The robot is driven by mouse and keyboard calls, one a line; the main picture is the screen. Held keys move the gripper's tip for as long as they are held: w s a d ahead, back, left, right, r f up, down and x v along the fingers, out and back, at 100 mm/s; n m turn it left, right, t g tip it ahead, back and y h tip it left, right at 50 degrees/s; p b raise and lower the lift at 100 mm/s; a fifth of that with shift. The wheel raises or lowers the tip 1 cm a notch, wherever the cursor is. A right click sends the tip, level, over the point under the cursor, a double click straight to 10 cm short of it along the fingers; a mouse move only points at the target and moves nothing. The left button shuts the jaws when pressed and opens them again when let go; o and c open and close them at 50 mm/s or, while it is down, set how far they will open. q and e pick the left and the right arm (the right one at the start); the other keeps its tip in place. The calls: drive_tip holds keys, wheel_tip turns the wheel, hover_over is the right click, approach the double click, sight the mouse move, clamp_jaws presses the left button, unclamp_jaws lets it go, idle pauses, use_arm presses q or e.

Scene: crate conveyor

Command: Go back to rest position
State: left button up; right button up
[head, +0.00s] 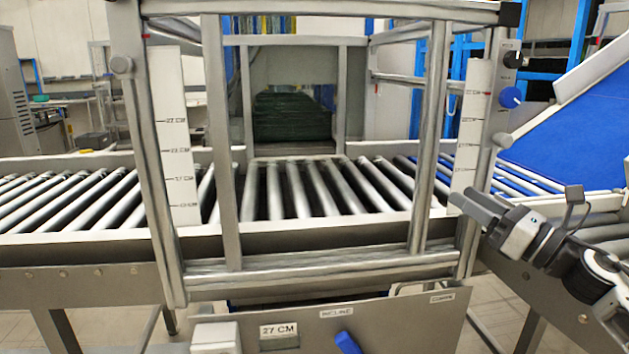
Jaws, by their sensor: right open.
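My right gripper (472,207) is at the right of the head view, on an arm that comes in from the lower right. It is open, and I see nothing between its fingers. It is in front of the conveyor frame's right post, near the white height scale; I cannot tell whether it touches the post. My left gripper is not in view. The roller conveyor (312,190) runs across the view behind a metal frame, and its rollers inside the frame are bare.
The metal frame's lower bar (330,272) crosses in front of the conveyor. A panel (390,325) with a "27 CM" label and a blue knob (347,343) is below it. A blue sloped belt (575,130) rises at the right. Dark crates (291,117) stand behind the frame.

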drive_tip(key=s+a+f+m+h+p, duration=0.1)
drive_tip(key=s+a+f+m+h, duration=0.25)
drive_tip(key=f+m, duration=0.5)
drive_tip(key=s+a+f+m+h, duration=0.2)
drive_tip(key=s+a+f+m, duration=0.15)
drive_tip(key=f+m, duration=0.45)
drive_tip(key=s+a+f+m+h+p, duration=0.1)
drive_tip(key=s+a+f+m+h, duration=0.2)
drive_tip(key=f+m, duration=0.5)
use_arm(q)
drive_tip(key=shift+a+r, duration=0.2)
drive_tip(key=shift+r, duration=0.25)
use_arm(e)
drive_tip(key=s+a+f+m+g, duration=0.3)
drive_tip(key=s+f+m, duration=0.1)
drive_tip(key=s+m, duration=0.3)
drive_tip(key=s+a+f+m+g, duration=0.3)
drive_tip(key=s+f+m, duration=0.1)
drive_tip(key=s+m, duration=0.4)
drive_tip(key=shift+s+f+h, duration=0.25)
drive_tip(key=shift+s+h, duration=0.1)
drive_tip(key=shift+s, duration=0.1)
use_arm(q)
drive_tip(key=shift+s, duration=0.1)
